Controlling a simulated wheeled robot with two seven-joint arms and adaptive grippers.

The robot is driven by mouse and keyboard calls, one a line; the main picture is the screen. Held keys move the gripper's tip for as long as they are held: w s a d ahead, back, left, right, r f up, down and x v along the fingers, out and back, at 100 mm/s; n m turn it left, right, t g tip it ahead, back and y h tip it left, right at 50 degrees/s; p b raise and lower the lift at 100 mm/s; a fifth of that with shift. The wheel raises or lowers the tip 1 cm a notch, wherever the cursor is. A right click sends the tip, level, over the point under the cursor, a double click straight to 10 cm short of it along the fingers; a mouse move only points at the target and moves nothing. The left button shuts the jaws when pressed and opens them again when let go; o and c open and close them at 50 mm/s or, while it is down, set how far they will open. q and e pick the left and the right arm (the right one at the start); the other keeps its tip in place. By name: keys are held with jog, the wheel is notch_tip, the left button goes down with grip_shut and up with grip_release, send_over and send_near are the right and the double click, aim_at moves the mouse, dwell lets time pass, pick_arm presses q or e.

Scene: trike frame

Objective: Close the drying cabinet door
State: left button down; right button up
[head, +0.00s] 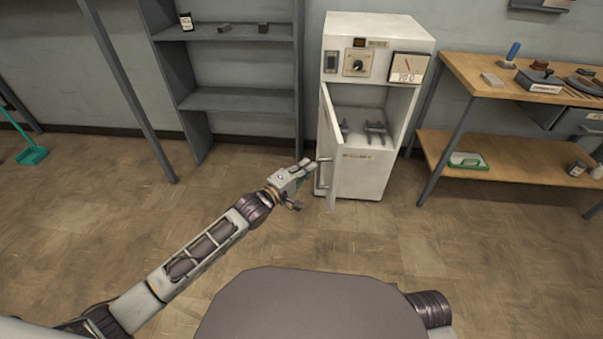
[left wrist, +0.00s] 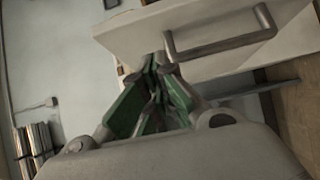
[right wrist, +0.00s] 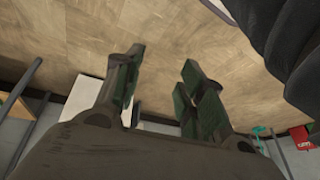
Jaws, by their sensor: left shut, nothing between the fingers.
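The drying cabinet (head: 392,33) is white, with a knob and a dial at its top. The door carries a bar handle (head: 323,173), which also shows in the left wrist view (left wrist: 222,48). My left gripper (head: 309,163) is shut and empty, with its fingertips close to the door beside the handle. Whether they touch the door I cannot tell. My right gripper (right wrist: 163,60) is open and empty over the floor; the head view does not show it.
A grey shelf unit (head: 240,99) stands left of the cabinet. A wooden workbench (head: 468,77) with tools and a lower shelf stands to the right. The floor in front of the cabinet is clear.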

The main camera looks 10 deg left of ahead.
aim_at(333, 156)
pick_arm(q)
jog(key=shift+w+d+b, duration=0.3)
jog(key=shift+w+d, duration=0.05)
jog(key=shift+d, duration=0.45)
jog(key=shift+w+d+b, duration=0.3)
jog(key=shift+d, duration=0.5)
jog(key=shift+w+d+b, duration=0.3)
jog(key=shift+w+d, duration=0.05)
jog(key=shift+d, duration=0.45)
pick_arm(e)
jog(key=shift+t+y, duration=0.4)
jog(key=f, duration=0.1)
jog(key=a+f, duration=0.1)
jog(key=f, duration=0.2)
jog(key=shift+w+a+f, duration=0.15)
jog(key=shift+w+a, duration=0.05)
jog(key=shift+w, duration=0.1)
pick_arm(q)
jog(key=shift+d, duration=0.25)
pick_arm(e)
jog(key=shift+d, duration=0.2)
